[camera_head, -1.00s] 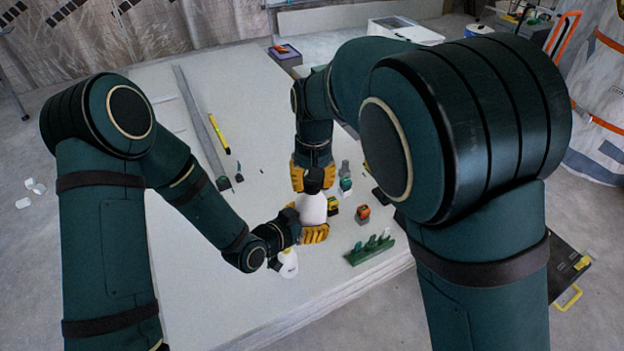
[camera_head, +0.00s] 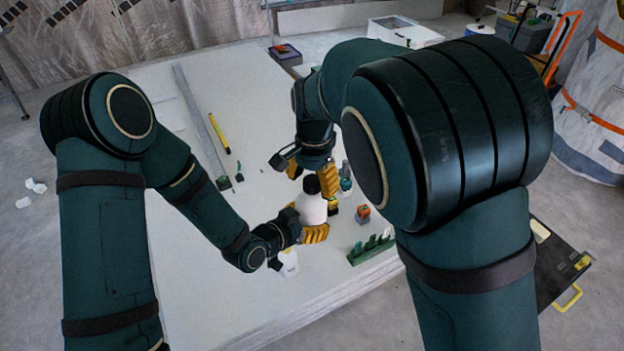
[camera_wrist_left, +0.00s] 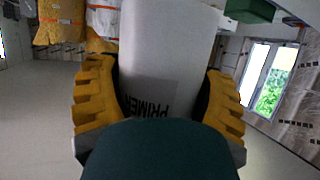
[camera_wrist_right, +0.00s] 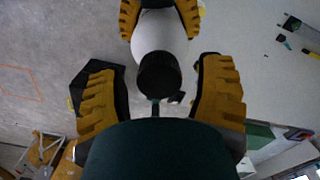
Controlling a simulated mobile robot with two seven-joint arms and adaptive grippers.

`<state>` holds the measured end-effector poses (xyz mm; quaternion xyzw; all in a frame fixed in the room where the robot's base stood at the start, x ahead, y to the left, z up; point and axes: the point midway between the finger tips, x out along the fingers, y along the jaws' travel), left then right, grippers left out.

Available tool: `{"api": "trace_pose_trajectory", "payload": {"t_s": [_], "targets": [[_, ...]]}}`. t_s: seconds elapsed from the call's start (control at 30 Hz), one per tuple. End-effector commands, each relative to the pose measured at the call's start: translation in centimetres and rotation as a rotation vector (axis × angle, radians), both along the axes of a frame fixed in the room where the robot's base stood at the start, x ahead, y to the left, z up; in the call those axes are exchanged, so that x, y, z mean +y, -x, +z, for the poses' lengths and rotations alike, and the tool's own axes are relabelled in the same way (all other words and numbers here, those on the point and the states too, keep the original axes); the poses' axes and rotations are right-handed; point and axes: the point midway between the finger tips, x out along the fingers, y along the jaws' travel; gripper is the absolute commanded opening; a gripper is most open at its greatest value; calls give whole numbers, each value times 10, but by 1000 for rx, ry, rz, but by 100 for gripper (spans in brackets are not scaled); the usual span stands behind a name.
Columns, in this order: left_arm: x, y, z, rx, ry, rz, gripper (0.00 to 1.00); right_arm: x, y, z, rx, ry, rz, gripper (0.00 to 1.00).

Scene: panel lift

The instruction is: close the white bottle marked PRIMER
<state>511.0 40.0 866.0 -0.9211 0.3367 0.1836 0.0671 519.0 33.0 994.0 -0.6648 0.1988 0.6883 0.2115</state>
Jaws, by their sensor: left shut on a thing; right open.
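The white PRIMER bottle (camera_head: 312,211) stands upright with a black cap (camera_head: 312,185) on its mouth; I cannot tell how tight the cap is. My left gripper (camera_head: 314,234) is shut around the bottle's body. In the left wrist view, the bottle (camera_wrist_left: 165,50) fills the space between the yellow fingers, and its PRIMER print reads upside down. My right gripper (camera_head: 310,172) is open above the bottle. In the right wrist view, the cap (camera_wrist_right: 160,75) lies between its spread fingers, with gaps on both sides.
A second white bottle (camera_head: 289,262) stands in front of my left gripper. A green rack (camera_head: 371,249) and a small orange-and-green item (camera_head: 362,213) are at the right. A yellow marker (camera_head: 219,133) lies at the back left. The left of the table (camera_head: 185,260) is clear.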

Motion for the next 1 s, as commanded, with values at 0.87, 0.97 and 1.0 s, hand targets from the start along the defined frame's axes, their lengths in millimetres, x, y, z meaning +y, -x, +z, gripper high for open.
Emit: {"api": "trace_pose_trajectory", "payload": {"t_s": [0.87,0.97,1.0], "targets": [[0,-1,1,-2,0,1,0,-3,-4,118,-1,1,0,67],[0,-1,1,-2,1,1,0,-3,-4,120,-1,1,0,67],[0,-1,1,-2,0,1,0,-3,-4,120,0,0,0,67]]}}
